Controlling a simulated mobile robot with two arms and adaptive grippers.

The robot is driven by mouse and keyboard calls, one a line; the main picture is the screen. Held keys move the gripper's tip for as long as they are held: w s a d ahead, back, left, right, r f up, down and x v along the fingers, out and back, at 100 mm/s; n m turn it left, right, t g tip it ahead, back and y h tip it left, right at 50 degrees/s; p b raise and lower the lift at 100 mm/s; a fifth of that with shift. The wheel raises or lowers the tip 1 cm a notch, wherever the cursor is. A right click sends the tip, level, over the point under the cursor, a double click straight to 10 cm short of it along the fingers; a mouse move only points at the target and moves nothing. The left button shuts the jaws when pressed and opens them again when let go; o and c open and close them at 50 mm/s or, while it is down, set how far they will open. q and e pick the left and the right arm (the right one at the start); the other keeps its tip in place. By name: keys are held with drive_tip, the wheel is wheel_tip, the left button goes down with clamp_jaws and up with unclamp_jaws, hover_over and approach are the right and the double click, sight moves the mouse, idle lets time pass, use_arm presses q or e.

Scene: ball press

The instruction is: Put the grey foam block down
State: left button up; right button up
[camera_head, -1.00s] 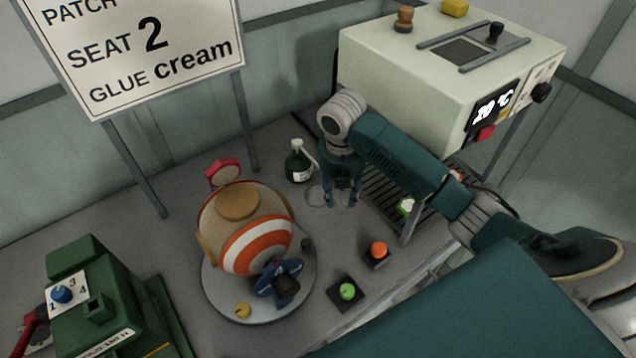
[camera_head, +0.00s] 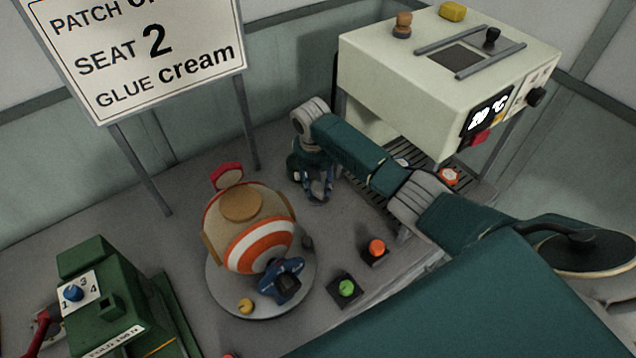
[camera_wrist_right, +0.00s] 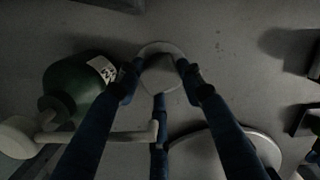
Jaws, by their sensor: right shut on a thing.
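My right gripper (camera_head: 318,194) is low over the table beside the machine, with its fingers pointing down. In the right wrist view its fingertips close on the small grey foam block (camera_wrist_right: 162,76). A pale round disc (camera_wrist_right: 158,48) shows just behind and around the block. I cannot tell whether the block touches it. In the head view the block is hidden at the fingers. A dark green bottle (camera_wrist_right: 78,84) with a white label and a pale nozzle stands close to the left finger in the wrist view. My left gripper is not in view.
A striped ball (camera_head: 258,246) sits on a round plate (camera_head: 222,290). A cream machine (camera_head: 430,85) with a slatted rack stands at the right. Green (camera_head: 346,288) and orange (camera_head: 376,247) buttons are in front. A green device (camera_head: 115,305) is at lower left; a sign (camera_head: 150,55) stands behind.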

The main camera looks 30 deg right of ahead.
sight(316, 191)
drive_tip(key=shift+f, duration=0.2)
drive_tip(key=o, duration=0.8)
drive_tip(key=shift+f, duration=0.1)
drive_tip(key=shift+o, duration=0.2)
drive_tip(key=shift+r, duration=0.2)
wheel_tip(316, 191, up, 12)
drive_tip(key=a+b, duration=0.1)
drive_tip(key=shift+s+b, duration=0.3)
drive_tip(key=shift+b, duration=0.05)
drive_tip(key=shift+s+a+f, duration=0.1)
drive_tip(key=shift+f, duration=0.05)
